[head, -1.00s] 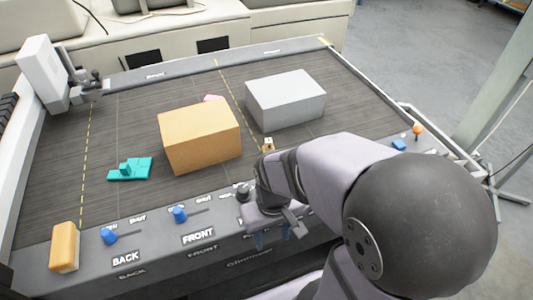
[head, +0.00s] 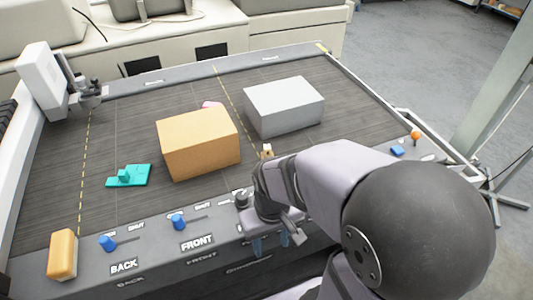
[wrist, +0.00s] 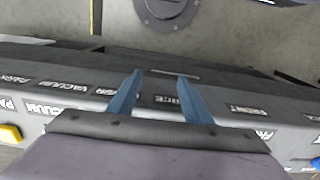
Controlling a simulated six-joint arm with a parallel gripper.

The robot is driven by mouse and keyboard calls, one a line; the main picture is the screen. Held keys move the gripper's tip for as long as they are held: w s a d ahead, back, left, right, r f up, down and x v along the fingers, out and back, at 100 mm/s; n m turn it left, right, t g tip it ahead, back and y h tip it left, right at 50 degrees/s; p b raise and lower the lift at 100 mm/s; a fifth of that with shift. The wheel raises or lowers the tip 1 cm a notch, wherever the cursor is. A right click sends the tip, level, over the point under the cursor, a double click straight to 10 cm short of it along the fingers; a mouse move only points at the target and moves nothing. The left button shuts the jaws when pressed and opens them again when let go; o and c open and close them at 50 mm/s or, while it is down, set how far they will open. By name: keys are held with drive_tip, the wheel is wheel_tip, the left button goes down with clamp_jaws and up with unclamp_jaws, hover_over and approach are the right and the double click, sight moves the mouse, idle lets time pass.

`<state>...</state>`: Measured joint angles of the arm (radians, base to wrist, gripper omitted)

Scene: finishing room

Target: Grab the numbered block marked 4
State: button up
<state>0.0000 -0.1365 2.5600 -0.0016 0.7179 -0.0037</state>
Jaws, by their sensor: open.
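No block with a readable 4 shows in either view. A small pale wooden block (head: 267,151) stands on the dark bed just beyond my arm, partly hidden by it; any mark on it is too small to read. My gripper (head: 270,244) is at the near edge of the machine, in front of the control panel, with its blue fingers apart and nothing between them. In the wrist view my gripper (wrist: 160,78) is also open and empty, above the labelled front panel.
A large orange box (head: 198,143) and a grey box (head: 284,105) stand on the bed (head: 120,130). A pink thing (head: 211,104) is mostly hidden behind the orange box. A teal piece (head: 128,176) lies left. Blue knobs (head: 178,222) and a yellow block (head: 62,254) line the front.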

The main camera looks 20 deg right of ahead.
drive_tip(key=shift+c, duration=0.9)
